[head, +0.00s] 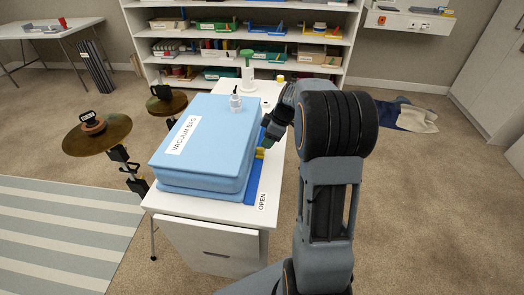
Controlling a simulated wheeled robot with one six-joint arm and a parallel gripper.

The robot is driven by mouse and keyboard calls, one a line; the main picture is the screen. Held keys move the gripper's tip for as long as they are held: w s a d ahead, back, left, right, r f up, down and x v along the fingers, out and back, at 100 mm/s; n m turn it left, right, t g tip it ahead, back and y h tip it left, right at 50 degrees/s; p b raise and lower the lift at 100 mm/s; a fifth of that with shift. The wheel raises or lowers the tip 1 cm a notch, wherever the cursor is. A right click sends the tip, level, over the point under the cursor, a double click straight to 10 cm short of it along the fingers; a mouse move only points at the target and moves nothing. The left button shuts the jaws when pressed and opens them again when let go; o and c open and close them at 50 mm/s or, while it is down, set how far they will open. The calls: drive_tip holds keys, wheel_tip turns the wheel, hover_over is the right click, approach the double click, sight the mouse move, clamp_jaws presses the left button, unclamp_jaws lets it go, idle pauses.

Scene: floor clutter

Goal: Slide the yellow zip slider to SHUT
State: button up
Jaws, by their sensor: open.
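The yellow zip slider (260,153) sits on a dark blue track (254,181) along the right side of the light blue vacuum bag (206,136). An OPEN label (262,202) lies at the track's near end. I see no SHUT label; my arm may hide the far part of the track. My gripper (265,145) is open, just above and beyond the slider, close to the bag's right side. I cannot tell whether its fingers touch the slider or are around it.
The bag lies on a white cabinet (219,236). Two brass cymbals (97,135) stand left. Full shelves (250,45) are behind; the carpet at right is mostly free.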

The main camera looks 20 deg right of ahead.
sight(262, 148)
drive_tip(key=shift+b+x, duration=0.3)
drive_tip(key=shift+x, duration=2.8)
drive_tip(key=shift+s, duration=0.1)
clamp_jaws()
